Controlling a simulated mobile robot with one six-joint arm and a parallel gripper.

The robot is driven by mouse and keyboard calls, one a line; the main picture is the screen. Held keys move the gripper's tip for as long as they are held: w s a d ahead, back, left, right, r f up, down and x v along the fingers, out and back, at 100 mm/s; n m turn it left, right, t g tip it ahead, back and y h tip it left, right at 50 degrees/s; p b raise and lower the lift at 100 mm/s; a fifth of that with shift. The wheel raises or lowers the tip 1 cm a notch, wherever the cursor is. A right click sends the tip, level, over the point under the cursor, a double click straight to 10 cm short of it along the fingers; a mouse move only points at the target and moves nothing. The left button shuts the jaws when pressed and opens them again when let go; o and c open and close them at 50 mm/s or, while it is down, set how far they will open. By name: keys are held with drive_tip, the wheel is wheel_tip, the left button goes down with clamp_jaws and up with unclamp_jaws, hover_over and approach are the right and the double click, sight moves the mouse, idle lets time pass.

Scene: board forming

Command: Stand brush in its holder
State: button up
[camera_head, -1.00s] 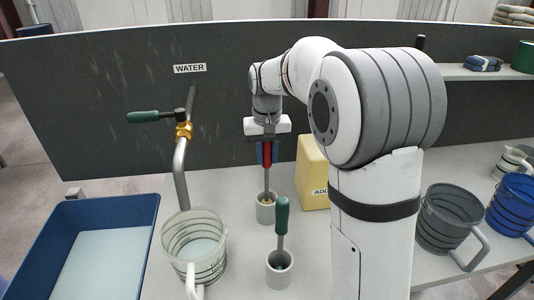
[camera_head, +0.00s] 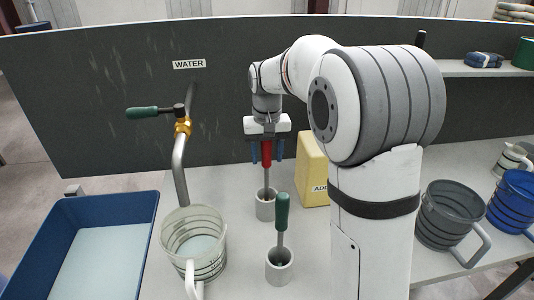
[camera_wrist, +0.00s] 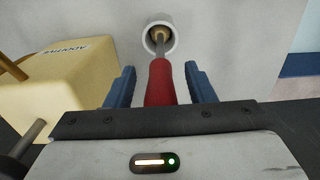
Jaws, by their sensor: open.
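A brush with a red handle (camera_head: 266,153) stands nearly upright in a small white cup holder (camera_head: 265,208) near the back of the table. Its handle also shows in the wrist view (camera_wrist: 160,84), with its shaft going down into the round holder (camera_wrist: 158,38). My gripper (camera_head: 267,152) is open around the red handle, with a blue finger on each side and a gap to both. A second brush with a green handle (camera_head: 282,212) stands in another white holder (camera_head: 279,268) nearer the front. The bristle ends are mostly hidden inside the holders.
A yellow box (camera_head: 313,172) stands just right of the red brush. A clear jug (camera_head: 194,245) sits under the water tap (camera_head: 180,150) at left, beside a blue tray (camera_head: 150,215). Grey (camera_head: 447,215) and blue jugs (camera_head: 515,200) stand at right. A dark panel (camera_head: 100,110) rises behind.

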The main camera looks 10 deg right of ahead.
wheel_tip(320, 180, up, 8)
drive_tip(key=shift+f, duration=0.1)
idle(0.4)
